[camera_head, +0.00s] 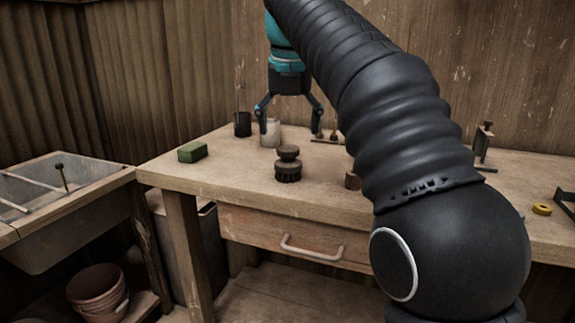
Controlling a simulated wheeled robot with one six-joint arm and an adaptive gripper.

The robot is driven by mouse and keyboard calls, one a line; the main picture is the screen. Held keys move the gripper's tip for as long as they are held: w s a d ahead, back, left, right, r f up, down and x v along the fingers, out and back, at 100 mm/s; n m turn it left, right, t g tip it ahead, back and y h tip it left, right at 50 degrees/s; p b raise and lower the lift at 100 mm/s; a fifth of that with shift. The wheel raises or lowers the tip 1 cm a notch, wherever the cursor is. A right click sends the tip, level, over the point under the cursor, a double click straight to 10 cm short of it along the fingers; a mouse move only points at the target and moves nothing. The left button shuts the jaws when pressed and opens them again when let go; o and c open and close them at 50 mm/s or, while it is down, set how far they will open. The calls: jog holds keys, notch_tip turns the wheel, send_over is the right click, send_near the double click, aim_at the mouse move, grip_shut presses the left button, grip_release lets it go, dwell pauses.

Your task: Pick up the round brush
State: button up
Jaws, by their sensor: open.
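The round brush (288,166) stands upright on the wooden workbench (236,178), near its front edge. It is dark brown, with a knob on top and a wider bristled base. My gripper (291,121) hangs above the bench, fingers pointing down and spread apart, with nothing held between them. In the picture it is above the brush and appears farther back, near a pale cup (270,133). The brush is fully visible and apart from the gripper.
A green block (192,151) and a dark cup (242,124) stand left of the brush. A yellow ring (542,209) lies at the right. A sink (62,205) adjoins the bench at left. My arm hides part of the bench's right half.

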aim_at(288, 161)
jog(key=b+x, duration=0.2)
jog(key=x, duration=0.6)
jog(key=shift+w+f, duration=0.1)
jog(key=shift+f, duration=0.3)
jog(key=c, duration=1.3)
